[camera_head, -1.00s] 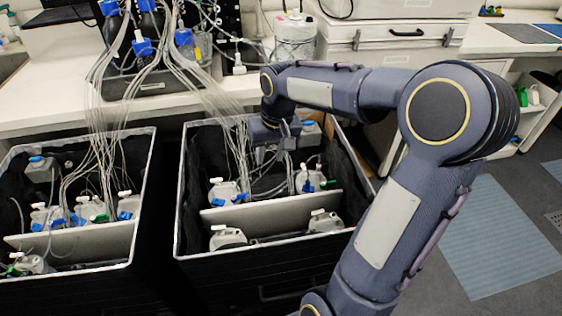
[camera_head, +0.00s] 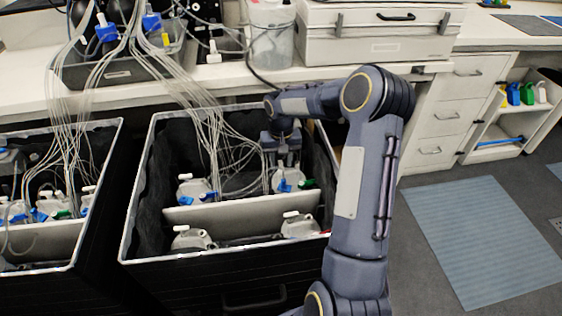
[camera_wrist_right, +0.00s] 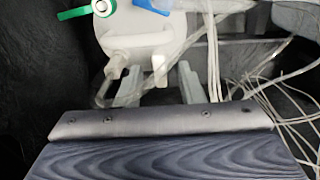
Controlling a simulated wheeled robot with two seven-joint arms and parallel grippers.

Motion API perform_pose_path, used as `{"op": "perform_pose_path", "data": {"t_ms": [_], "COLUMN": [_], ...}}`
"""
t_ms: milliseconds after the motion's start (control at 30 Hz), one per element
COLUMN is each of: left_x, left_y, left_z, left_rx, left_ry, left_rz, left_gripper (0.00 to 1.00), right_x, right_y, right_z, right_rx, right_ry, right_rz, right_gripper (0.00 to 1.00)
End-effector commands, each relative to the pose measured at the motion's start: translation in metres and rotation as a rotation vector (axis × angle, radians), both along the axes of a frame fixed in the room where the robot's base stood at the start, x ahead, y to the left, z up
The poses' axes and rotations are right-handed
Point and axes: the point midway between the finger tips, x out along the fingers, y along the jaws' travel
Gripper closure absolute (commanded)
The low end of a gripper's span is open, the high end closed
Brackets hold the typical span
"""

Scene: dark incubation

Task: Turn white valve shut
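My right gripper (camera_head: 283,157) points down into the right black bin, just above a white bottle (camera_head: 289,181) at the back. In the right wrist view its two grey fingers (camera_wrist_right: 158,84) stand apart with nothing clamped between them. The white bottle (camera_wrist_right: 140,30) lies just beyond the fingertips, with a green valve (camera_wrist_right: 88,11) and a blue valve (camera_wrist_right: 152,6). A pale spout (camera_wrist_right: 115,68) hangs near the left finger. I cannot clearly tell which part is the white valve; the gripper partly hides the bottle top in the head view. My left gripper is not in view.
The right bin (camera_head: 128,225) has a white divider (camera_head: 240,214) and more bottles (camera_head: 192,238) in front. Many thin tubes (camera_head: 215,125) run from the bench into it. A second bin (camera_head: 105,160) stands to the left.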

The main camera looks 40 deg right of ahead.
Motion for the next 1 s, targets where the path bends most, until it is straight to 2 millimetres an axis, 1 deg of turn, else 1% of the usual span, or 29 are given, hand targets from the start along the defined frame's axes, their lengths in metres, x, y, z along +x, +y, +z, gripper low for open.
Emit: {"op": "perform_pose_path", "data": {"t_ms": [100,267,300,500,567,833,1000], "left_x": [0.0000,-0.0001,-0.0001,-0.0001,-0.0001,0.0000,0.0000], "left_y": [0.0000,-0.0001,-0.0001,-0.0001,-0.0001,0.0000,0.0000], "left_z": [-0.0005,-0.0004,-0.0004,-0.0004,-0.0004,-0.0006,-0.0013], "left_rx": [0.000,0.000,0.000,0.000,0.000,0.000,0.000], "left_ry": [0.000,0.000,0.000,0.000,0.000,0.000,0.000], "left_rz": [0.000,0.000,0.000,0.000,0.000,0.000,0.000], "left_gripper": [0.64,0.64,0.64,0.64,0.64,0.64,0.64], "right_x": [-0.0002,-0.0002,-0.0003,-0.0003,-0.0003,-0.0001,-0.0002], "right_y": [0.0000,0.0001,0.0001,0.0001,0.0001,0.0004,0.0002], "right_z": [-0.0036,-0.0034,-0.0034,-0.0032,-0.0032,-0.0029,-0.0030], "right_rx": [0.000,0.000,0.000,0.000,0.000,0.000,0.000], "right_ry": [0.000,0.000,0.000,0.000,0.000,0.000,0.000], "right_rz": [0.000,0.000,0.000,0.000,0.000,-0.011,-0.063], "right_gripper": [0.65,0.65,0.67,0.93,1.00,1.00,1.00]}}
